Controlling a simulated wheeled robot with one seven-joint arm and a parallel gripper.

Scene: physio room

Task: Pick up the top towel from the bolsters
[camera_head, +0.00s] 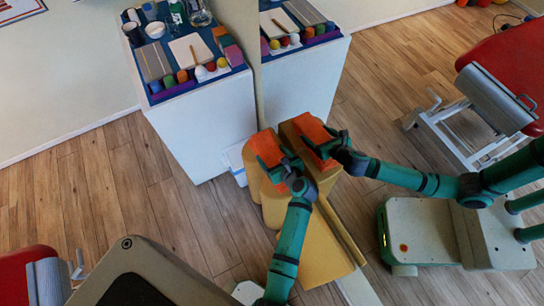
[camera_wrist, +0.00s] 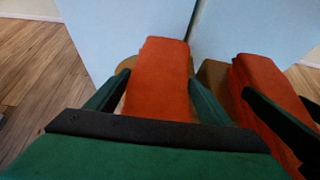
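An orange folded towel (camera_head: 265,146) lies on the tan bolsters (camera_head: 272,208), which stand on the floor against a mirror. Only one orange block shows on them; I cannot tell whether it is more than one layer. My gripper (camera_head: 274,160) is at the towel's near end. In the wrist view the towel (camera_wrist: 160,75) lies between the two spread fingers of my gripper (camera_wrist: 159,82), one finger along each side. A narrow tan gap shows by the left finger; contact on the right is unclear. The towel's near end is hidden behind the gripper body.
The mirror repeats the towel (camera_head: 311,131), bolsters and my arm on the right. A white cabinet (camera_head: 200,135) with small items on top stands behind the bolsters. A red-padded bench (camera_head: 28,270) is at lower left. Wooden floor (camera_head: 130,190) is clear to the left.

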